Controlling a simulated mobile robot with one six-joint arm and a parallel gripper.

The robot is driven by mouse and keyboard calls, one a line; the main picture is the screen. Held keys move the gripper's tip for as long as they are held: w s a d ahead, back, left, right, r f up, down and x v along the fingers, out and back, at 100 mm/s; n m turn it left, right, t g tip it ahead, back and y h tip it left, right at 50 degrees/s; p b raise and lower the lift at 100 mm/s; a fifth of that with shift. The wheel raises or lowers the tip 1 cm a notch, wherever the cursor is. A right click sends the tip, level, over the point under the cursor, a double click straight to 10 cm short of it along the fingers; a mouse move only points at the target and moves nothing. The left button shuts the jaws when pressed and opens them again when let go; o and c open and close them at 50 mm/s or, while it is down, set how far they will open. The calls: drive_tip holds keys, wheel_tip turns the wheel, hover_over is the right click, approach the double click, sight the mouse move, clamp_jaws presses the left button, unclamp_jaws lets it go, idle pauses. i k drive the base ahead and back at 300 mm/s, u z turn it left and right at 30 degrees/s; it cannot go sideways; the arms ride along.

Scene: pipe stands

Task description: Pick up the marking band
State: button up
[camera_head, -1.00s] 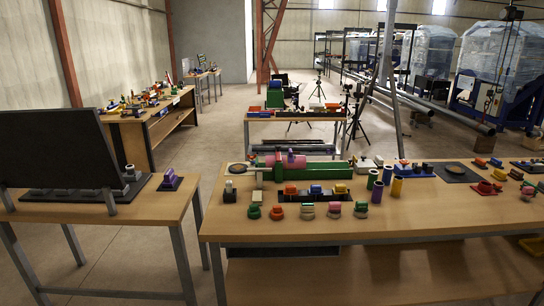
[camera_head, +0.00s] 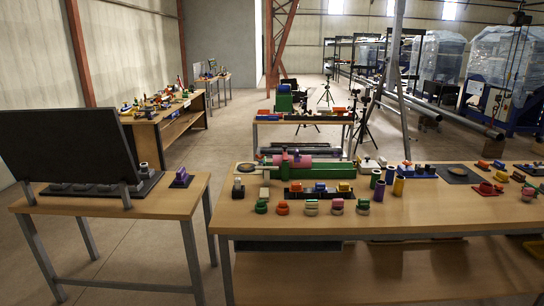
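I cannot tell which of the small coloured pieces is the marking band. Candidates stand on the right workbench (camera_head: 300,224): a green piece (camera_head: 261,207), an orange-red piece (camera_head: 283,208), a pale green and pink piece (camera_head: 311,207), a pink piece (camera_head: 337,206) and a green piece (camera_head: 363,207) in a front row. Behind them a black tray (camera_head: 320,195) holds orange, blue and yellow pieces. A green fixture with a pink cylinder (camera_head: 291,161) lies behind the tray. My gripper is not in view.
A left table (camera_head: 110,204) carries a black panel (camera_head: 70,153) and a purple piece (camera_head: 181,178). A floor gap separates it from the right workbench. A smaller bench (camera_head: 300,117) stands behind.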

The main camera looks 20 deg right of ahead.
sight(297, 156)
drive_tip(key=z, duration=5.5)
drive_tip(key=k, duration=0.55)
drive_tip(key=z, duration=5.9)
